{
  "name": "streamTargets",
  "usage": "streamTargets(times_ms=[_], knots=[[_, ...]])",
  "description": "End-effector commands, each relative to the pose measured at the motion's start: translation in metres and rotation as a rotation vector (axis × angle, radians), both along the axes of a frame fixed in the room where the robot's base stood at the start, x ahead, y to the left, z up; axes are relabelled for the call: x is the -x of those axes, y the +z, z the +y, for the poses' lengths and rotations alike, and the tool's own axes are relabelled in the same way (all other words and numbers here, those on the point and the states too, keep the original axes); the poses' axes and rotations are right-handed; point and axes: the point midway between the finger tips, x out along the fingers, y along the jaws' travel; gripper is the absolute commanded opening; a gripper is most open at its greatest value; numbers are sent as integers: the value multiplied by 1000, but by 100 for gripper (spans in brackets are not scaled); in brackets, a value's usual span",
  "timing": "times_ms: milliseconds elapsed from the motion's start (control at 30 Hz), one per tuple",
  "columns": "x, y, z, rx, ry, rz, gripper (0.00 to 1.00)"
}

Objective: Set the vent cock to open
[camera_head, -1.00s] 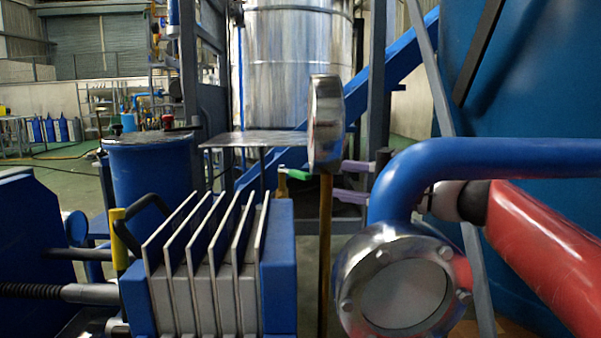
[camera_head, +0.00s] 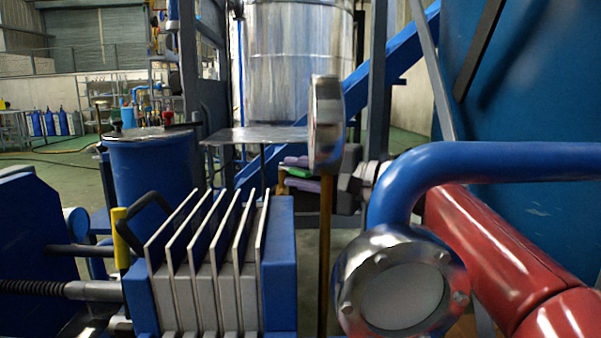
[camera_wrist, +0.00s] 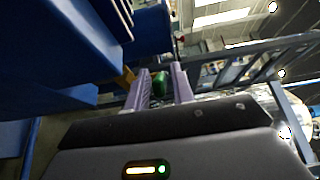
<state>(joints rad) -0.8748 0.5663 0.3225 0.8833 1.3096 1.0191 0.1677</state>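The vent cock shows as a small green handle (camera_head: 300,172) on a brass body (camera_head: 281,186), behind the finned blue-and-grey block in the head view. The handle lies roughly level. My gripper (camera_head: 306,172) has its two purple fingers around the green handle, one above and one below it in the picture. In the wrist view, the green handle (camera_wrist: 160,84) sits between the two fingers (camera_wrist: 162,86). Gaps seem to show beside it, so the fingers look open and not closed on it. The gauge and its post partly hide the gripper in the head view.
A round gauge (camera_head: 326,122) on a brass post stands just in front of my gripper. A finned block (camera_head: 210,265) and a flanged sight glass (camera_head: 402,296) with a blue pipe (camera_head: 480,160) crowd the foreground. A blue drum (camera_head: 150,180) stands at left.

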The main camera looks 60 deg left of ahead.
Motion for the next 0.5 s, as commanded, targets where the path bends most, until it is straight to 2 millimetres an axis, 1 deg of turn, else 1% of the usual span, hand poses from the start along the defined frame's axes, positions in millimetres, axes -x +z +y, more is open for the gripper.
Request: streamTargets(times_ms=[33,167,500], knots=[[0,0,0,0,0,0,17],[0,0,0,0,0,0,0],[1,-1,0,1,-8,-1,0]])
